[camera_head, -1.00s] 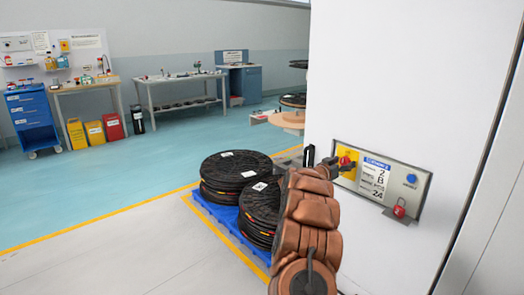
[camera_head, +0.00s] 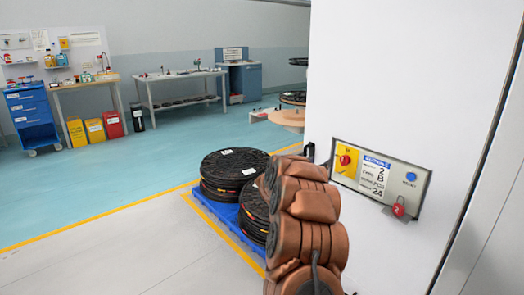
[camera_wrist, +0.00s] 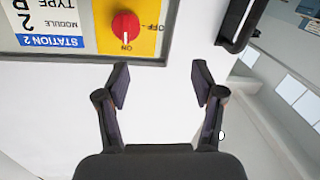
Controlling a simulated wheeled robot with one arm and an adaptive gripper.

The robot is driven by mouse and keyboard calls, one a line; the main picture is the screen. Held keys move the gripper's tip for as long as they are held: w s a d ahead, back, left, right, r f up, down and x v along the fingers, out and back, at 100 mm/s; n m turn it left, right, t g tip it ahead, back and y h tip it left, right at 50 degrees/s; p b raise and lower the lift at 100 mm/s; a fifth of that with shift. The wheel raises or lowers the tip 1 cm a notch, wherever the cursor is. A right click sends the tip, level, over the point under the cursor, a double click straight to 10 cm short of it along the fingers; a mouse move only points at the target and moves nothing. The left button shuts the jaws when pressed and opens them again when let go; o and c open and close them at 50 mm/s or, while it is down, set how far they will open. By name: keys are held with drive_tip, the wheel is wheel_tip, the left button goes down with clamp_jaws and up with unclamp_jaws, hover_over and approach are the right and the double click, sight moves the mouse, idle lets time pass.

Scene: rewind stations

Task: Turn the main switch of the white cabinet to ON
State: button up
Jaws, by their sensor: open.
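The white cabinet (camera_head: 400,80) stands on the right with a grey switch panel (camera_head: 425,178) on its face. The main switch (camera_head: 345,160) is a red knob on a yellow plate. In the wrist view, which shows the panel upside down, the red knob (camera_wrist: 126,27) has its white mark towards the word ON; OFF is to its right. My gripper (camera_wrist: 160,85) is open and empty, its fingertips apart from the knob and below it in that picture. In the head view my copper-coloured arm hides the gripper.
The panel also bears a station label (camera_head: 372,178), a blue button (camera_head: 411,176) and a red padlock (camera_head: 398,207). A black handle (camera_wrist: 240,25) is close to the switch. Black reels (camera_head: 232,165) on a blue pallet (camera_head: 226,211) stand left of my arm.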

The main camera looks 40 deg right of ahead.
drive_tip(key=w+a+r+n+t+y+p, duration=0.1)
drive_tip(key=w+a+r+n+t+y, duration=0.1)
drive_tip(key=w+a, duration=0.4)
drive_tip(key=w+a+r+n+t+y+p, duration=0.1)
drive_tip(key=w+a+r+n+t+y, duration=0.2)
drive_tip(key=a, duration=0.8)
drive_tip(key=shift+w+a+r+t+y, duration=0.3)
drive_tip(key=shift+w+t+y, duration=0.5)
drive_tip(key=shift+w+t, duration=0.65)
